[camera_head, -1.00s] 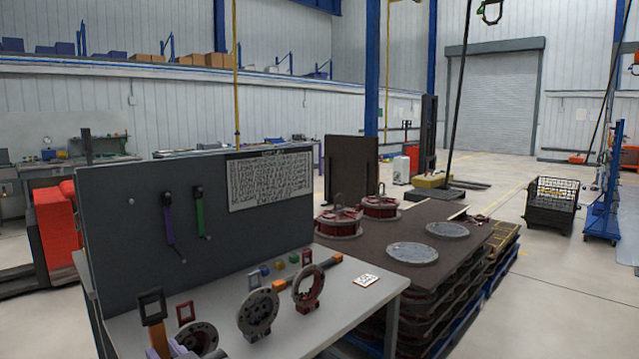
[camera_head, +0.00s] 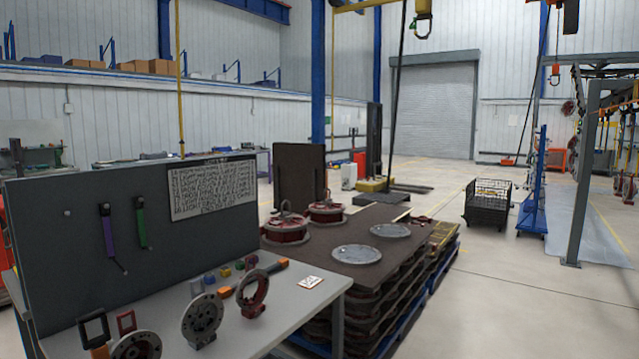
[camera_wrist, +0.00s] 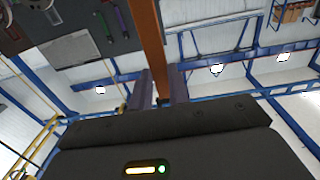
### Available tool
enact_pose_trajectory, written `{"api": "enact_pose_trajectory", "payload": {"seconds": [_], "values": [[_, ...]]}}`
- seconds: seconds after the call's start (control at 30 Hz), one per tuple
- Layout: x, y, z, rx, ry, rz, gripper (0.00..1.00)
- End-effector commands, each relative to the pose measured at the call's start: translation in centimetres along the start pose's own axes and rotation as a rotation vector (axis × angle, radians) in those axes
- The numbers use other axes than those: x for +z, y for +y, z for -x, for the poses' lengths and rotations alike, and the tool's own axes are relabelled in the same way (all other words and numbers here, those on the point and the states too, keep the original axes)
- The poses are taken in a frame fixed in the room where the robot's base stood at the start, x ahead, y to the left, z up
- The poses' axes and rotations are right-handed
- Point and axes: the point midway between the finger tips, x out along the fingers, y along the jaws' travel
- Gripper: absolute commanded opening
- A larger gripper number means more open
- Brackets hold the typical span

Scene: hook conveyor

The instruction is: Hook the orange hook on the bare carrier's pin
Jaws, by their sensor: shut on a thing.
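My gripper (camera_wrist: 161,88) shows in the wrist view, its two purple fingers shut on the orange strap of the orange hook (camera_wrist: 151,45). The strap runs up out of that picture. In the head view the dark square loop of the orange hook (camera_head: 94,328) and a little of its orange strap show at the bottom left; my gripper is below the picture edge. Overhead, a yellow and dark hanging carrier (camera_head: 422,22) shows at the top, and a smaller orange one (camera_head: 555,72) hangs farther right. I cannot tell which carrier is bare, nor see its pin.
A grey bench (camera_head: 265,325) with ring-shaped parts and a dark panel (camera_head: 80,225) holding purple and green straps stands at the left. A stacked pallet (camera_head: 320,240) stands beside it.

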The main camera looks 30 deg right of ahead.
Motion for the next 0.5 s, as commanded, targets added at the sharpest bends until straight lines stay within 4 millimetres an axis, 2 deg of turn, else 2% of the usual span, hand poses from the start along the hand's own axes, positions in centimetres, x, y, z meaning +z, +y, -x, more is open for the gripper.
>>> {"api": "enact_pose_trajectory", "payload": {"seconds": [0.27, 0.37, 0.5], "values": [[2.2, 2.4, -2.5, 0.043, -0.002, -0.001, 0.0], [3.7, 3.5, -3.7, 0.062, -0.003, -0.001, 0.0], [6.7, 5.3, -5.8, 0.096, -0.006, -0.001, 0.0]]}}
